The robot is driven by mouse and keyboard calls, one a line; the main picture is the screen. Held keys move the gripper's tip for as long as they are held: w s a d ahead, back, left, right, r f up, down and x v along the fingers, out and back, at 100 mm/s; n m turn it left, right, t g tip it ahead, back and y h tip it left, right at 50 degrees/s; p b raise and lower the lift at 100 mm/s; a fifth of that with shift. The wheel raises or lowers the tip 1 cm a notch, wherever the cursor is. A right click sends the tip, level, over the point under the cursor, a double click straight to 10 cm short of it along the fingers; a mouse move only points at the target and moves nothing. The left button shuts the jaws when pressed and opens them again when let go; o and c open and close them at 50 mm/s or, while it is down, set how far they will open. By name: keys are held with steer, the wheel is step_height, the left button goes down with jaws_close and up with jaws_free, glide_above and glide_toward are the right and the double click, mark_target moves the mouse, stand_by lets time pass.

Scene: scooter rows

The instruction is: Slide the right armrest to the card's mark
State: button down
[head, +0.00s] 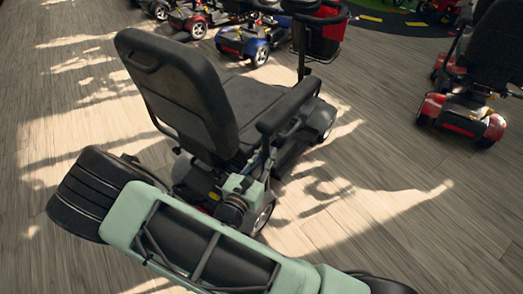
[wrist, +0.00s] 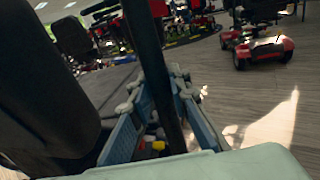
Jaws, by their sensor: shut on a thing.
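The right armrest (head: 290,104) is a long dark padded bar on the right side of the scooter's black seat (head: 258,98). In the wrist view the dark bar (wrist: 153,62) that I take for this armrest or its support runs down between my fingers. My gripper (wrist: 160,110) has one finger on each side of it and is shut on it. In the head view my gripper (head: 268,158) is small and partly hidden, just below the armrest's rear end. I cannot make out the card or its mark in either view.
The seat's tall backrest (head: 180,92) stands close left of my gripper; it fills the left of the wrist view (wrist: 40,90). A red scooter (head: 462,112) stands to the right, and a blue one (head: 250,38) among others behind.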

steer(key=shift+s+d, duration=0.1)
steer(key=c, duration=1.8)
jaws_free()
steer(key=v, duration=1.2)
